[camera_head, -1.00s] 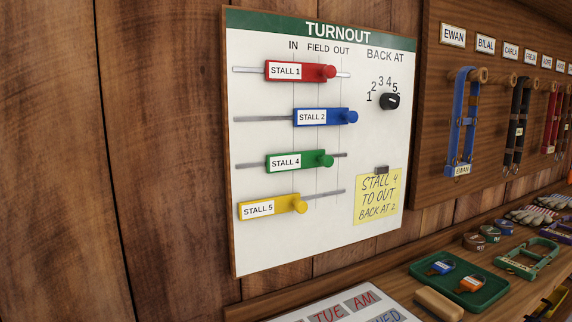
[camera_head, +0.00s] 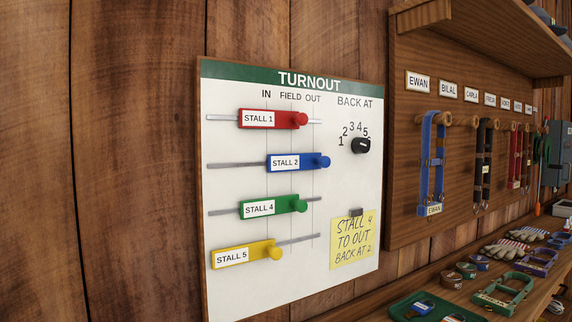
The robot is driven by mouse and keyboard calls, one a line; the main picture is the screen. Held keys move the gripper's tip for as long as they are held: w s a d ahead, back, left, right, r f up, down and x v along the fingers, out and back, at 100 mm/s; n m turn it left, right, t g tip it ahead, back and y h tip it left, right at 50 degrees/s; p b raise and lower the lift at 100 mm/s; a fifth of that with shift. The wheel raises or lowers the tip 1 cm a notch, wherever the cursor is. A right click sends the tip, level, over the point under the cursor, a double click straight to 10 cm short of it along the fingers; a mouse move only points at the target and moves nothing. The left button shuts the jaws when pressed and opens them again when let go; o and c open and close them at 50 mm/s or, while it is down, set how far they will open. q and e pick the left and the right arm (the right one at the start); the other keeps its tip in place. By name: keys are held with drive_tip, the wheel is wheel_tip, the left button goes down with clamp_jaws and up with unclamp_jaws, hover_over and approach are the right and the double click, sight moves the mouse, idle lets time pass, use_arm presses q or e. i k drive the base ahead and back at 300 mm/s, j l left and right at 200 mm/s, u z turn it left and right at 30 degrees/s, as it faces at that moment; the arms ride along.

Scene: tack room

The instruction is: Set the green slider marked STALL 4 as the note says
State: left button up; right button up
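The green STALL 4 slider (camera_head: 259,209) sits on the third rail of the white TURNOUT board (camera_head: 300,277). Its round green knob (camera_head: 300,206) appears slightly right of the middle FIELD line and left of the OUT line. Bare rail shows on both sides of the slider. The yellow note (camera_head: 353,241), under a dark clip (camera_head: 357,212), reads "STALL 4 TO OUT BACK AT 2". The black BACK AT dial (camera_head: 361,146) has a light mark that seems to face the 5. Neither gripper is in view.
The red STALL 1 (camera_head: 270,119), blue STALL 2 (camera_head: 296,162) and yellow STALL 5 (camera_head: 245,255) sliders sit on neighbouring rails. A rack with named halters, such as a blue one (camera_head: 432,165), is at right. A cluttered bench with a green tray (camera_head: 400,309) lies below.

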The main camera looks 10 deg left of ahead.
sight(249, 209)
drive_tip(key=k+l, duration=0.1)
drive_tip(key=l, duration=0.5)
drive_tip(key=k+l+u, duration=0.1)
drive_tip(key=l, duration=0.2)
drive_tip(key=k+l+z, duration=0.1)
drive_tip(key=l+z, duration=0.15)
drive_tip(key=l, duration=0.25)
